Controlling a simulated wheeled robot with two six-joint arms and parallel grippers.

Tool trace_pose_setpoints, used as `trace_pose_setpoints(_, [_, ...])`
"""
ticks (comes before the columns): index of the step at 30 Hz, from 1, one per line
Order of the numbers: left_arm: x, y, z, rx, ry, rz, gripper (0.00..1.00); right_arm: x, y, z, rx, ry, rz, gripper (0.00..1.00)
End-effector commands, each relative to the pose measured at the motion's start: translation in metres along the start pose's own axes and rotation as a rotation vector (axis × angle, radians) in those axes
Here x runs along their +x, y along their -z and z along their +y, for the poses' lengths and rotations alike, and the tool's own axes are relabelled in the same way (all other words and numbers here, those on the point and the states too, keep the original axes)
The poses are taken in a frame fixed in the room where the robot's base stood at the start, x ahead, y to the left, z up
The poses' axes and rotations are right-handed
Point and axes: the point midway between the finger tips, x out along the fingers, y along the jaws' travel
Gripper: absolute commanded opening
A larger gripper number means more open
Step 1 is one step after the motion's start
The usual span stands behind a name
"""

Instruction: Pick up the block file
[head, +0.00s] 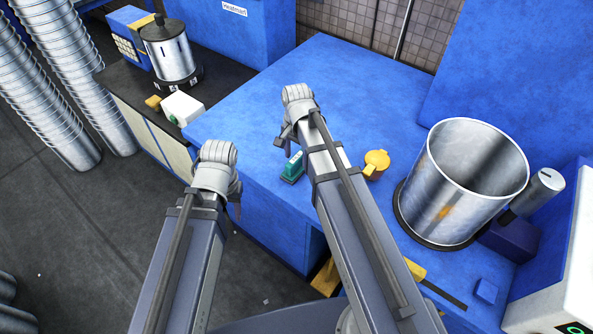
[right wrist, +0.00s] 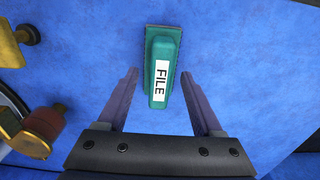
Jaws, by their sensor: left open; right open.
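The block file (right wrist: 163,62) is a teal-green block with a white label reading FILE, lying on the blue bench top. In the head view the block file (head: 293,167) sits near the bench's front edge, just left of my right forearm. My right gripper (right wrist: 161,75) is open in the right wrist view, its two fingers spread on either side of the file's near end, apart from it. In the head view my right gripper's jaws are mostly hidden behind the wrist. My left gripper (head: 236,208) is out in front of the bench edge, its jaws mostly hidden by its wrist.
A yellow knob-like part (head: 376,163) stands right of my right forearm. A large open metal pail (head: 440,190) stands on a dark round base at the right. A lidded pail (head: 170,58) is on the dark counter at the back left. The bench behind the file is clear.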

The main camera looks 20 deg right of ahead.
Motion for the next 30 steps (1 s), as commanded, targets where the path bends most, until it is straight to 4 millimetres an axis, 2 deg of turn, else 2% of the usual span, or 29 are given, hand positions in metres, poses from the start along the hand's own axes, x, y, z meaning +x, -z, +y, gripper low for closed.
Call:
trace_pose_setpoints(1, [0.0105,0.0006,0.0010,0.000,0.000,0.000,0.50,0.0106,0.0003,-0.0003,0.000,0.000,0.000,0.68])
trace_pose_setpoints(2, [0.0120,0.0007,0.0011,0.000,0.000,0.000,0.50,0.0121,0.0003,-0.0003,0.000,0.000,0.000,0.68])
trace_pose_setpoints(10, [0.0109,0.0006,0.0010,0.000,0.000,0.000,0.50,0.0110,0.0004,-0.0004,0.000,0.000,0.000,0.68])
trace_pose_setpoints(27, [0.0110,0.0006,0.0010,0.000,0.000,0.000,0.50,0.0111,0.0004,-0.0003,0.000,0.000,0.000,0.04])
trace_pose_setpoints(30, [0.0110,0.0006,0.0010,0.000,0.000,0.000,0.50,0.0111,0.0004,-0.0003,0.000,0.000,0.000,0.00])
